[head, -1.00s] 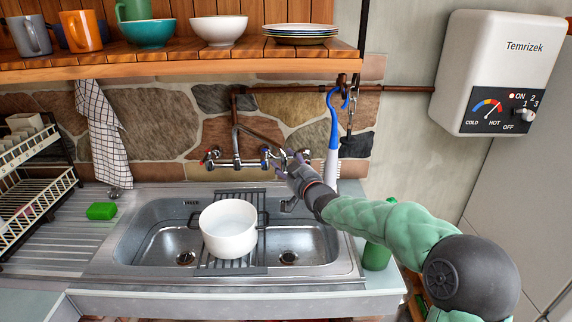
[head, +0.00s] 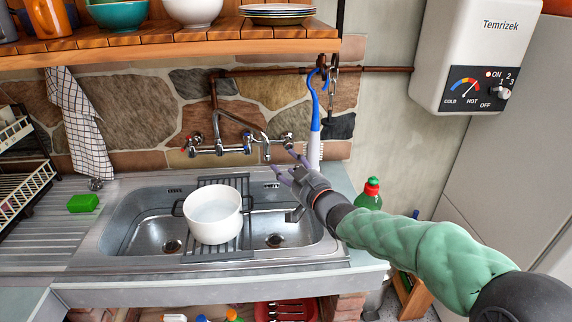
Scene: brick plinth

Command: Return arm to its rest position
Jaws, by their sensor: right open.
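My right gripper (head: 289,166) is open and empty. It is in front of the faucet (head: 240,133) on the stone wall, above the right sink basin. My right arm, in a green sleeve, reaches in from the lower right. A white pot (head: 213,217) with dark handles stands on a dark rack (head: 225,182) across the middle of the sink (head: 130,214), left of the gripper and apart from it. The pot looks to hold clear water. My left gripper is not in view.
A green bottle with a red cap (head: 369,194) stands right of the sink, close behind my forearm. A brush (head: 315,140) hangs on the wall near the gripper. A green sponge (head: 83,203) lies on the drainboard at left. A wooden shelf (head: 170,39) overhangs the sink. A white water heater (head: 466,50) hangs at right.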

